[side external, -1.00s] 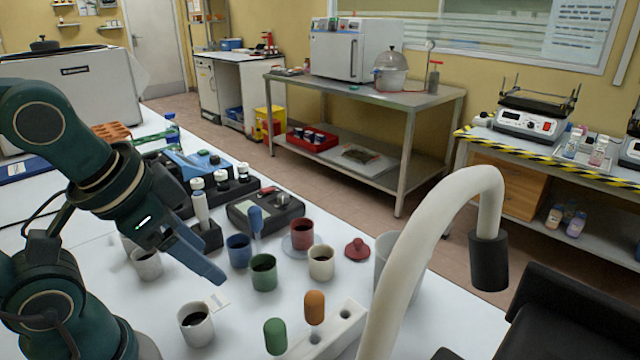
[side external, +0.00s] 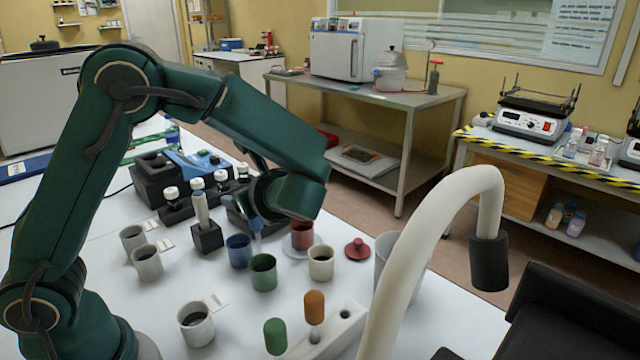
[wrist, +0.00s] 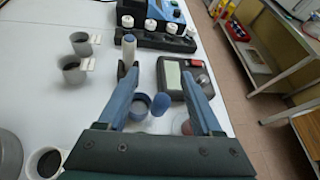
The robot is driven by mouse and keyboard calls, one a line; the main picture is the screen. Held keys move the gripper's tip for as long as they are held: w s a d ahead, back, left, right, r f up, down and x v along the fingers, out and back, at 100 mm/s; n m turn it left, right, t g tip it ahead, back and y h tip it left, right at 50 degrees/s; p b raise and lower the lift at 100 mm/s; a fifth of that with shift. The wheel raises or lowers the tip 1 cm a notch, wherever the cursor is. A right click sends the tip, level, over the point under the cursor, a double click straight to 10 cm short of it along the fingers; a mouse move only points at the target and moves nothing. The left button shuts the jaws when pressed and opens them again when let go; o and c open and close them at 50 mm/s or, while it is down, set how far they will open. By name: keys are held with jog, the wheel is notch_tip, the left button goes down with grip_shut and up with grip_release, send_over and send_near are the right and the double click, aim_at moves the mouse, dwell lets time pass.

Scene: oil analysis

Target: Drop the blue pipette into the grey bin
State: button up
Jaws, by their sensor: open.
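My gripper (wrist: 158,72) is open, with the fingers either side of the bulb and a gap showing on both sides. In the side view my gripper is above the cups and its fingertips are mostly hidden. The grey bin (side external: 384,264) stands at the right, partly hidden by a white curved arm.
Green (side external: 264,272), red (side external: 302,236) and cream cups (side external: 321,262) stand close to the blue one. A red lid (side external: 357,249) lies before the bin. A white rack (side external: 335,335) with green and orange pipettes is at the front. A tube holder (side external: 207,237) stands left.

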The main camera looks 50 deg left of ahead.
aim_at(258, 237)
notch_tip(258, 237, down, 6)
jog(key=w+a+m, duration=0.2)
jog(key=shift+a+t, duration=0.3)
jog(key=shift+a, duration=0.1)
jog(key=shift+r, duration=0.15)
jog(key=shift+c, duration=0.4)
grip_shut()
